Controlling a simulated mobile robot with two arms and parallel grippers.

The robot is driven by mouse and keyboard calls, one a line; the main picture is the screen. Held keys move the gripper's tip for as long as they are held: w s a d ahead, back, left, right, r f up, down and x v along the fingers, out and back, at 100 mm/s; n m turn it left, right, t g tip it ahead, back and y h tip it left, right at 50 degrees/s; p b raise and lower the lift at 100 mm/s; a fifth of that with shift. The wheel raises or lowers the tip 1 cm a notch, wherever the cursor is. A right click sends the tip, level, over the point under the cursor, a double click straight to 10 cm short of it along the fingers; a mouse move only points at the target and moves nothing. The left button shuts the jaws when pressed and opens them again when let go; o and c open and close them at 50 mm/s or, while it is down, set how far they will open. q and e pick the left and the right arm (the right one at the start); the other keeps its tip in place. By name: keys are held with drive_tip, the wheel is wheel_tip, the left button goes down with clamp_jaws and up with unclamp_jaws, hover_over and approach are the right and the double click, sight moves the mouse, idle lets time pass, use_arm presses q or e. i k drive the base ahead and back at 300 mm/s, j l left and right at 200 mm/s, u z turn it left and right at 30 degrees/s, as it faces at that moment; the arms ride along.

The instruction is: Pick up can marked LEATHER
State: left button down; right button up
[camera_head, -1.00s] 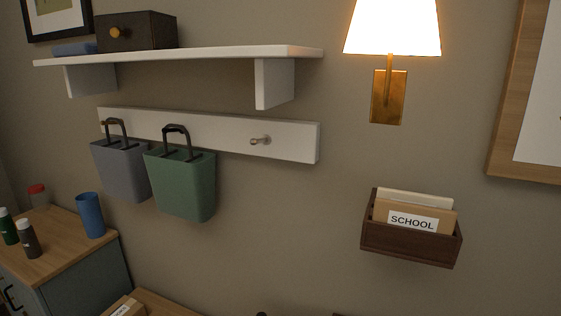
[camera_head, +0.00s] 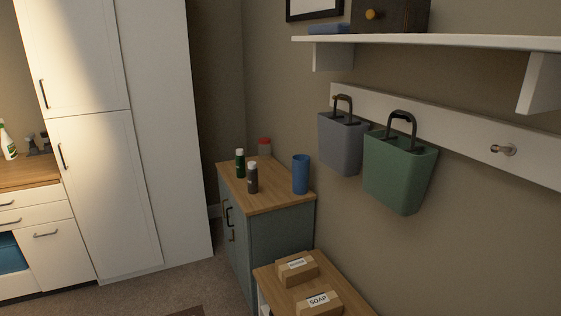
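No can with a readable LEATHER mark shows. Several containers stand on the wooden top of a grey-green cabinet (camera_head: 285,198). Neither of my grippers is in view.
A lower wooden surface (camera_head: 272,287) holds a box marked SOAP (camera_head: 318,302) and another small box (camera_head: 298,268). A grey bin (camera_head: 341,143) and a green bin (camera_head: 398,172) hang on the wall. A tall white cupboard (camera_head: 110,150) stands left. Carpet lies open before the cabinet.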

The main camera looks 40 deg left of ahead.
sight(240, 157)
drive_tip(key=u, duration=1.65)
drive_tip(key=i+j, duration=0.15)
drive_tip(key=i, duration=0.35)
drive_tip(key=i+j+u, duration=0.15)
drive_tip(key=i, duration=0.3)
drive_tip(key=i+j, duration=0.15)
drive_tip(key=i, duration=0.35)
drive_tip(key=j+u, duration=0.05)
